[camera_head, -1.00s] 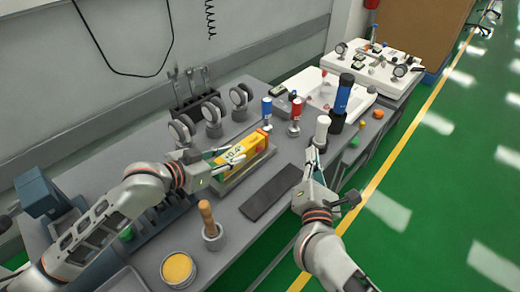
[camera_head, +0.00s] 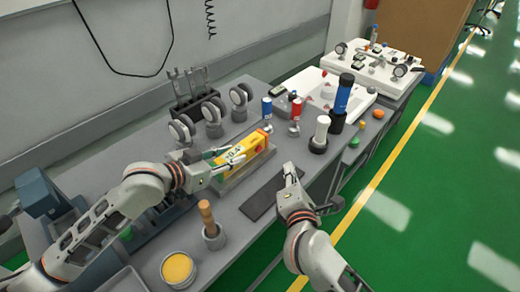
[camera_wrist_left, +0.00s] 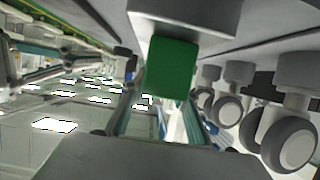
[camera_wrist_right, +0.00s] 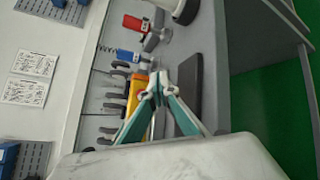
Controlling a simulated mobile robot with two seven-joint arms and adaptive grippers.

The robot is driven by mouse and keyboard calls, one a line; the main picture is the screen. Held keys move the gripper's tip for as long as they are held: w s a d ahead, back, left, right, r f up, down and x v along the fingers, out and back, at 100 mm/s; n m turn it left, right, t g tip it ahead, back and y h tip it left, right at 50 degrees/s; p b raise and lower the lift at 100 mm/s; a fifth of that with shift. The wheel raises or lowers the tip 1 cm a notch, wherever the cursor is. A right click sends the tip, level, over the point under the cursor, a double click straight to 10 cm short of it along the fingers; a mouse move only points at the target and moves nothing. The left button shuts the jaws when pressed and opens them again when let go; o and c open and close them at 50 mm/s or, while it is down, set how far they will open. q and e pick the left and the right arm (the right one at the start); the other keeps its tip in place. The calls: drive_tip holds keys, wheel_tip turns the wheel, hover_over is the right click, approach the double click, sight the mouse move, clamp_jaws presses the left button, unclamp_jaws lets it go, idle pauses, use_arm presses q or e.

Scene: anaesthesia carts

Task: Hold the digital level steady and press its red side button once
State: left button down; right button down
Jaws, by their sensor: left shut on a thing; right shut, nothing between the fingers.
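The digital level (camera_head: 251,147) is a yellow block with a small display and a red button (camera_head: 260,149) on its side. My left gripper (camera_head: 232,154) is shut on the level's near end. In the left wrist view a green square face shows beyond the fingers; I cannot tell what it belongs to. My right gripper (camera_head: 289,169) is shut and empty, to the right of the level and apart from it, above a dark mat (camera_head: 262,200).
A white cylinder (camera_head: 320,130) and a blue-black cylinder (camera_head: 341,100) stand right of the level. Blue and red-topped items (camera_head: 296,112) stand behind it. Casters (camera_head: 213,118) line the back. A wooden-handled pestle (camera_head: 207,214) and a yellow-filled bowl (camera_head: 178,268) are at the front.

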drive_tip(key=shift+w+a, duration=2.6)
drive_tip(key=shift+a, duration=0.1)
drive_tip(key=shift+w+a, duration=0.3)
drive_tip(key=shift+w+a, duration=0.4)
idle(0.5)
drive_tip(key=shift+s+d, duration=0.7)
idle(0.3)
drive_tip(key=shift+s+d, duration=1.8)
